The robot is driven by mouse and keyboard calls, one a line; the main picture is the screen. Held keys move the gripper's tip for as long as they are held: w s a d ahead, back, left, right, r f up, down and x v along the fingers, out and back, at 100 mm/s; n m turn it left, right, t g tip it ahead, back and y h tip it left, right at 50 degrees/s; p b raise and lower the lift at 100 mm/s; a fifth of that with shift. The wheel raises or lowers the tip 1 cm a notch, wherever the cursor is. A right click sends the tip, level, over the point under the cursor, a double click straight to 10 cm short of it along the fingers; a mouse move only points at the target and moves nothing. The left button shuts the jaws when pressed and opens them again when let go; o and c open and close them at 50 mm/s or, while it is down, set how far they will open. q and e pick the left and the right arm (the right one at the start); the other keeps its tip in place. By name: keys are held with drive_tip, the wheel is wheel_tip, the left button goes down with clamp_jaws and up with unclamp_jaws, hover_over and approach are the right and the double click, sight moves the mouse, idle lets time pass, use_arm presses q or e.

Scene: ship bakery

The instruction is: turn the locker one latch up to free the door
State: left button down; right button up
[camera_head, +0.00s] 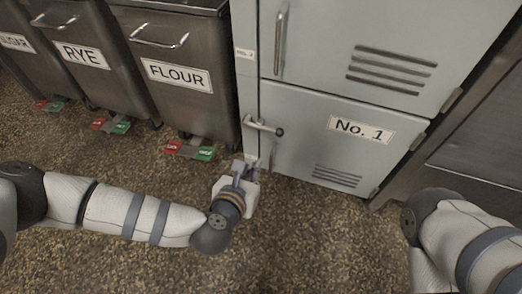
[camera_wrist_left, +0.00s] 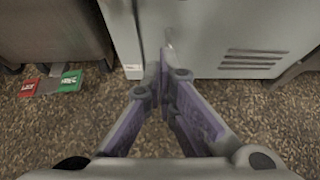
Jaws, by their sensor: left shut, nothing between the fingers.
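The locker one door (camera_head: 310,145) is pale grey-green, labelled "No. 1", and looks closed. Its metal latch (camera_head: 262,126) lies roughly level across the door's left edge, with a dark round pivot at its right end. My left gripper (camera_head: 247,170) is shut and empty, low in front of the locker's left side, just below the latch in the picture. In the left wrist view the shut fingers (camera_wrist_left: 168,75) point at the locker door (camera_wrist_left: 230,40). A pale piece beyond their tips may be the latch; I cannot tell. My right arm shows at the lower right, but its gripper is out of view.
Another locker door (camera_head: 340,40) with a vertical handle sits above. Steel bins marked RYE (camera_head: 83,55) and FLOUR (camera_head: 178,75) stand to the left, with red and green pedals (camera_head: 190,149) at floor level. The speckled floor (camera_head: 310,240) in front is clear.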

sight(263, 125)
use_arm(q)
drive_tip(key=f+b+x, duration=0.1)
drive_tip(key=b+x, duration=0.3)
drive_tip(key=x, duration=0.5)
drive_tip(key=r, duration=0.2)
drive_tip(key=w+r, duration=0.1)
drive_tip(key=r, duration=0.1)
drive_tip(key=shift+d+r, duration=0.1)
drive_tip(key=shift+r, duration=0.25)
use_arm(e)
drive_tip(key=f, duration=0.1)
drive_tip(key=s+f, duration=0.1)
drive_tip(key=shift+d+f+g, duration=0.1)
drive_tip(key=shift+f+g, duration=0.2)
drive_tip(key=shift+g, duration=0.1)
use_arm(q)
drive_tip(key=shift+s+p, duration=0.15)
drive_tip(key=shift+p, duration=0.15)
